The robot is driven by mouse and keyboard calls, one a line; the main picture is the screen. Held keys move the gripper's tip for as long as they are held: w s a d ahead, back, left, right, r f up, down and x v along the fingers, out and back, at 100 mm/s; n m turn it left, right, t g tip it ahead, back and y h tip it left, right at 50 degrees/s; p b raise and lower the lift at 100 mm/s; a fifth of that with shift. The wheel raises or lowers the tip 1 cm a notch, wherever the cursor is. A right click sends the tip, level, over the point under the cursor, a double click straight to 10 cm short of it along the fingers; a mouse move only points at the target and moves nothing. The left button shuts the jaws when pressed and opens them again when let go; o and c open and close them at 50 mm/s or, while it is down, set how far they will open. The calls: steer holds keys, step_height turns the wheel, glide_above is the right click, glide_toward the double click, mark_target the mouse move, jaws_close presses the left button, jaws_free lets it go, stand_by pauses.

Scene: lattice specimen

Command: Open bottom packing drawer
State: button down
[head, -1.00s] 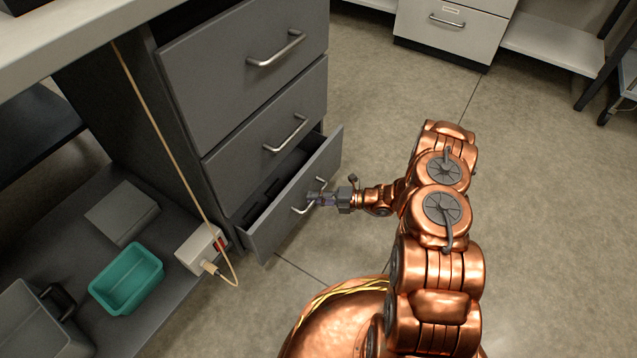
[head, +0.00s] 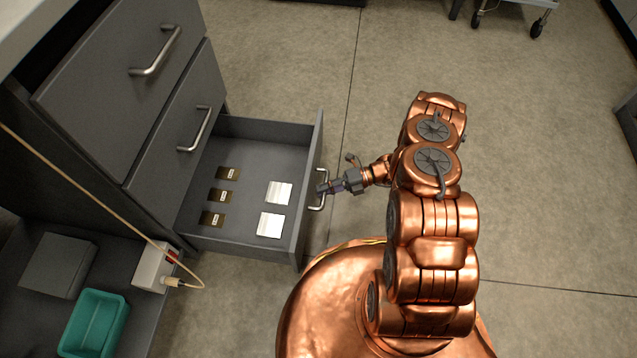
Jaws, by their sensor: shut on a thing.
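The bottom drawer (head: 258,154) of the grey cabinet (head: 95,110) is pulled well out, and its inside shows. Several small dark labelled packets (head: 221,196) and two pale squares (head: 279,192) lie flat on its floor. The drawer's metal bar handle (head: 321,203) is on its front, facing right. My gripper (head: 322,188) is shut on this handle from the right side. The fingertips partly cover the handle.
The two upper drawers, with bar handles (head: 198,128), are shut. A teal bin (head: 94,322), a grey box (head: 58,265) and a white power box (head: 155,267) with a cord stand at lower left. The floor (head: 500,230) on the right is clear.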

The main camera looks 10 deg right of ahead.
steer(key=shift+s+d, duration=0.35)
steer(key=shift+d, duration=0.3)
steer(key=shift+s+d, duration=0.35)
steer(key=shift+d, duration=0.25)
steer(key=c, duration=1.1)
jaws_free()
steer(key=shift+d, duration=0.1)
steer(key=shift+c, duration=0.2)
steer(key=shift+w, duration=0.1)
steer(key=shift+d, duration=0.15)
steer(key=d+r, duration=0.2)
steer(key=d, duration=0.9)
steer(key=shift+d, duration=0.3)
steer(key=shift+w+r, duration=0.1)
